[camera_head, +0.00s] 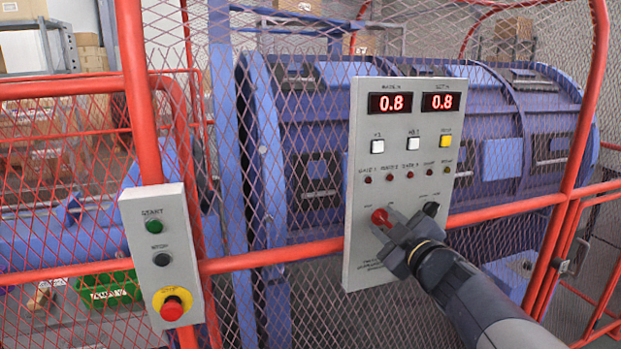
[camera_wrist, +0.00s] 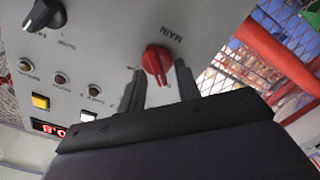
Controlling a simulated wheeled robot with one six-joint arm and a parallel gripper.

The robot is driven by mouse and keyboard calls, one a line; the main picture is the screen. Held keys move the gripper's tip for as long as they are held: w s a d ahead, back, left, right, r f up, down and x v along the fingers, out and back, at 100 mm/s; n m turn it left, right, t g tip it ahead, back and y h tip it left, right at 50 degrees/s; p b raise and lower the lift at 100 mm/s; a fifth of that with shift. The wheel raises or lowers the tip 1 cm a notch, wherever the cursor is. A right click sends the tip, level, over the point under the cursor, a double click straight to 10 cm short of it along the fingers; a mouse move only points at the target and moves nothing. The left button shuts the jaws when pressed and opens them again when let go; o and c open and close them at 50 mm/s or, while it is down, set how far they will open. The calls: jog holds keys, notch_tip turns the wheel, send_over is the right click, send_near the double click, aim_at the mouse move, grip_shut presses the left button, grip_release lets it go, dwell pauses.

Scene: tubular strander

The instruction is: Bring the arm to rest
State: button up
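My gripper (camera_head: 390,228) is in front of the lower left part of the grey control panel (camera_head: 362,150). In the wrist view the two fingers of my gripper (camera_wrist: 159,72) stand apart, one on each side of the red MAIN knob (camera_wrist: 157,60). A gap shows between each finger and the knob, and nothing is held. The red knob also shows in the head view (camera_head: 379,216), partly hidden by my gripper. The black selector knob (camera_head: 431,209) is to its right. Both displays read 0.8.
The panel is mounted on a red-framed mesh guard (camera_head: 270,256) before the blue strander (camera_head: 310,180). A smaller box (camera_head: 160,255) with a green start button, a dark button and a red emergency stop (camera_head: 172,307) stands at the left. A green crate (camera_head: 108,290) lies behind the mesh.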

jog(key=shift+s+d+r+m+p, duration=0.15)
jog(key=shift+m+p, duration=0.15)
jog(key=shift+m, duration=0.3)
jog(key=shift+s+r+m+p, duration=0.15)
jog(key=shift+m+p, duration=0.15)
jog(key=shift+m, duration=0.3)
jog(key=m+p, duration=0.1)
jog(key=m, duration=0.1)
jog(key=m+p, duration=0.1)
jog(key=m, duration=0.2)
jog(key=shift+w+d+f+p, duration=0.1)
jog(key=shift+w+d+p, duration=0.1)
jog(key=shift+p, duration=0.15)
jog(key=shift+m, duration=0.3)
